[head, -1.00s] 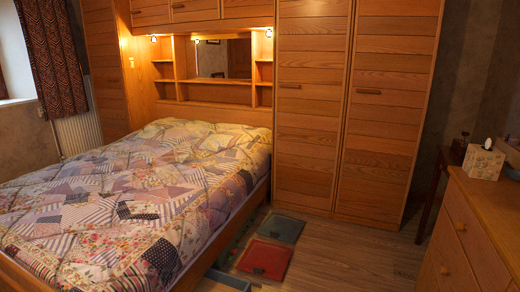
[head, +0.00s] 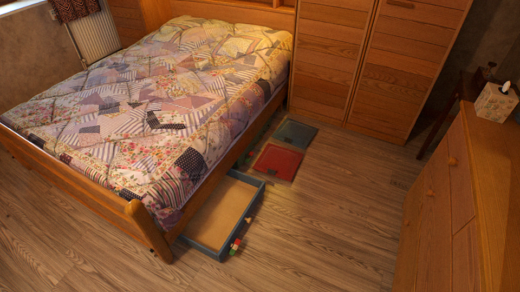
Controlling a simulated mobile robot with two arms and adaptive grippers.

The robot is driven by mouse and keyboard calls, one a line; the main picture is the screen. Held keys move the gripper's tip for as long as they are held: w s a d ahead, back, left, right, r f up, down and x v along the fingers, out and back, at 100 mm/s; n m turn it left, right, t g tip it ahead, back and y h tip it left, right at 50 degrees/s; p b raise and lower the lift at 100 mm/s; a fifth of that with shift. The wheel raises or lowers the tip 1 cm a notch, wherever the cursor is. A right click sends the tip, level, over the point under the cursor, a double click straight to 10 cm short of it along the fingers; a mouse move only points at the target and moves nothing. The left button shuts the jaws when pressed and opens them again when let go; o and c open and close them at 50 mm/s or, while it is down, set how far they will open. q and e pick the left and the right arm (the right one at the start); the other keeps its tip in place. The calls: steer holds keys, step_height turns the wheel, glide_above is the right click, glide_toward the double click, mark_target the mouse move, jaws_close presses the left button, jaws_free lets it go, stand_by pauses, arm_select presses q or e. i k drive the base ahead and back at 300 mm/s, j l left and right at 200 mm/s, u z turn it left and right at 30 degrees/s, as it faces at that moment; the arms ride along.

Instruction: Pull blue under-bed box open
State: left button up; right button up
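A blue-grey under-bed box (head: 208,250) sticks out from beneath the right side of the bed (head: 115,206), near its foot end. It is open at the top, with a bare wood-coloured bottom, and looks empty. Its inner end is hidden under the bed. Small red, green and pale pieces (head: 235,246) show at its outer face; I cannot tell whether they are attached. Farther back, a red flat panel (head: 278,161) and a blue-green flat panel (head: 296,134) lie low beside the bed. Neither of my grippers is in view.
Wooden floor (head: 325,225) is clear between the bed and the drawer chest (head: 440,200) at right. Tall wardrobe doors (head: 400,75) stand at the back. A tissue box (head: 496,102) sits on the chest.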

mark_target(219, 223)
steer(key=i+z, duration=0.15)
steer(key=z, duration=0.5)
steer(key=i, duration=1.9)
steer(key=i+l, duration=0.1)
steer(key=i, duration=1.8)
steer(key=i+u, duration=0.1)
steer(key=u, duration=0.4)
steer(key=i+u, duration=0.15)
steer(key=u, duration=0.35)
steer(key=i+l+u, duration=0.1)
steer(key=u, duration=0.4)
